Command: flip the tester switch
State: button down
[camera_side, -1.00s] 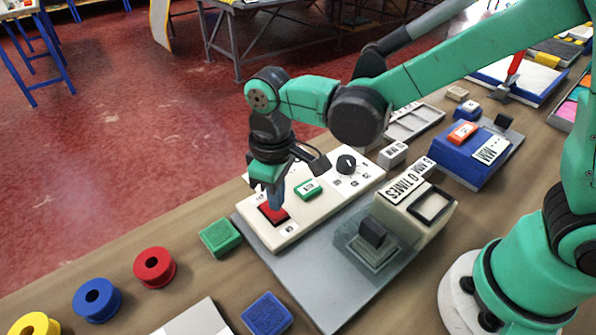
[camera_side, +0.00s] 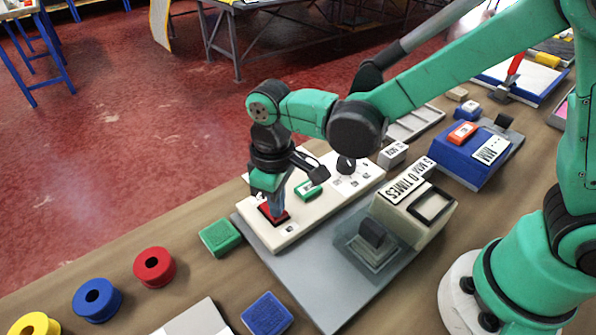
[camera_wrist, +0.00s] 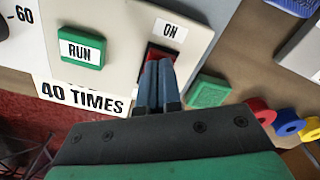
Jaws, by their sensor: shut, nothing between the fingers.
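The tester's cream panel (camera_side: 322,207) lies on a grey base plate. Its red switch (camera_side: 268,214) sits at the panel's near left end; in the wrist view the red switch (camera_wrist: 152,60) lies below an "ON" label (camera_wrist: 171,31). My gripper (camera_side: 277,212) is shut and empty, pointing down at the switch. In the wrist view my gripper (camera_wrist: 158,65) has its blue fingertips together over the switch and hides part of it. They appear to touch it, but I cannot tell for sure. A green "RUN" button (camera_wrist: 82,48) sits beside it on the same panel.
A green block (camera_side: 220,237), a blue block (camera_side: 267,313) and red (camera_side: 154,268), blue (camera_side: 97,300) and yellow spools lie nearby on the bench.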

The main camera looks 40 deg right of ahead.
jog(key=shift+f, duration=0.25)
jog(key=shift+r, duration=3.55)
jog(key=shift+d, duration=0.1)
jog(key=shift+d+r, duration=0.2)
jog(key=shift+d, duration=0.15)
jog(key=s+d+r+m+t, duration=0.1)
jog(key=s+d+m+t, duration=0.1)
jog(key=d, duration=0.4)
jog(key=s+d+r+m+t, duration=0.1)
jog(key=s+d+m+t, duration=0.1)
jog(key=d+m+t, duration=0.2)
jog(key=d+t, duration=0.1)
jog(key=d, duration=0.2)
jog(key=shift+r, duration=0.2)
